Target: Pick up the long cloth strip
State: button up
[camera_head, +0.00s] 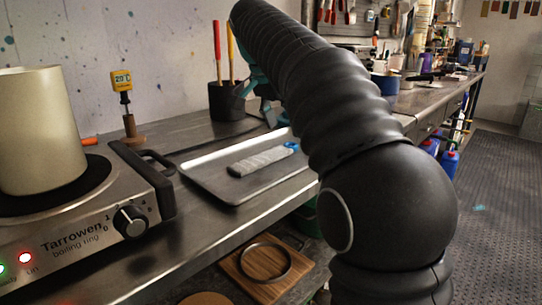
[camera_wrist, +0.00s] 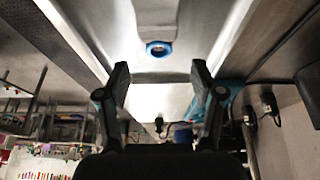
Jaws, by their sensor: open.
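The long cloth strip (camera_head: 262,160) is grey and lies flat on a metal tray (camera_head: 222,191), with a blue ring (camera_head: 292,146) at its right end. In the wrist view the blue ring (camera_wrist: 158,49) shows just beyond my fingertips, with the grey strip (camera_wrist: 155,16) running up from it. My gripper (camera_wrist: 160,70) is open and empty, its two dark fingers on either side of the ring's line. They look apart from the strip. In the head view my arm hides most of the gripper; only teal parts show behind it.
A boiling ring (camera_head: 75,225) with a cream pot (camera_head: 38,130) stands left of the tray. A wooden board (camera_head: 245,282) with a ring is on the shelf below.

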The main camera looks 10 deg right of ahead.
aim_at(290, 145)
jog(key=shift+x, duration=2.35)
jog(key=shift+s, duration=0.1)
jog(key=c, duration=1.1)
